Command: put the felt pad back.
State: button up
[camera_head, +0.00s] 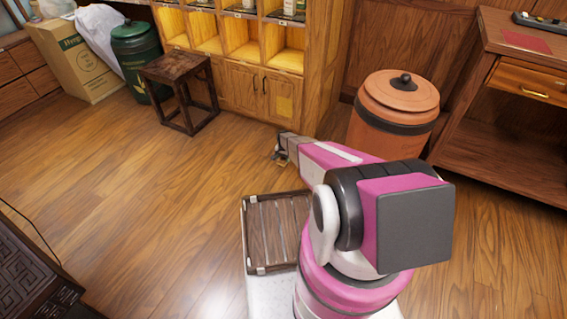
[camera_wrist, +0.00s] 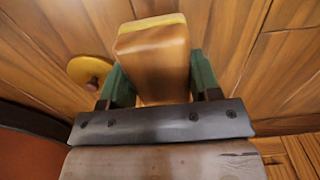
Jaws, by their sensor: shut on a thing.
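My gripper (camera_wrist: 160,88) is shut on a brown block with a yellow far edge (camera_wrist: 153,50), held between its two green fingers. In the head view my gripper (camera_head: 281,158) hangs over the floor in front of the cabinet, small and dark, and the held thing is hard to make out there. I cannot tell whether this block is the felt pad. A flat red piece (camera_head: 527,41) lies on the desk at the right; I cannot tell what it is made of.
A lidded terracotta jar (camera_head: 397,105) stands right of my gripper, by the desk (camera_head: 505,75). The cabinet (camera_head: 245,85) is behind, with a dark stool (camera_head: 180,70) to its left. A slatted wooden tray (camera_head: 247,235) is near my arm. The left floor is clear.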

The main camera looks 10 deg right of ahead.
aim_at(284, 161)
jog(key=shift+f, duration=1.65)
jog(key=shift+f, duration=0.15)
jog(key=o, duration=0.8)
jog(key=shift+o, duration=0.2)
notch_tip(284, 161, up, 12)
jog(key=shift+s+f, duration=0.1)
jog(key=s+r+n, duration=0.3)
jog(key=s+r, duration=1.5)
jog(key=r, duration=0.3)
jog(key=s+r+n, duration=0.4)
jog(key=s+r, duration=1.5)
jog(key=r, duration=0.2)
jog(key=shift+r, duration=0.15)
